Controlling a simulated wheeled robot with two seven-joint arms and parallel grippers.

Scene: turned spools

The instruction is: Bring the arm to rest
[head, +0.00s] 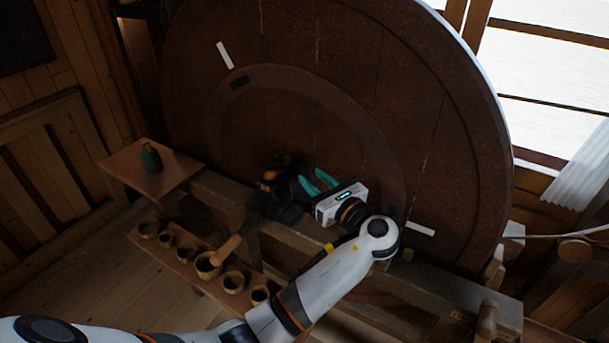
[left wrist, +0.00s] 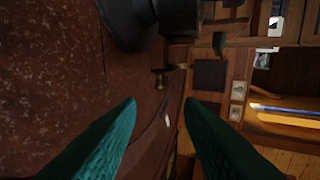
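My left arm reaches in from the lower left of the head view, over the wooden bench (head: 440,283). My left gripper (head: 317,181) has two teal fingers, spread apart in front of the large dark brown disc (head: 290,50). In the left wrist view the fingers of the left gripper (left wrist: 160,108) also stand apart, with nothing held between them. The speckled brown surface (left wrist: 50,60) fills the left of that view. A dark rounded part (left wrist: 180,18) shows at the top, with small brass-coloured pieces (left wrist: 160,80) below it. My right gripper is not in view.
Several small bowls (head: 233,282) stand on a low plank at the lower left. A wooden-handled tool (head: 228,248) lies above it. A green bottle (head: 150,158) stands on a wooden board (head: 130,172). A dark block (head: 283,188) sits close left of the gripper. Open floor (head: 90,270) lies left.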

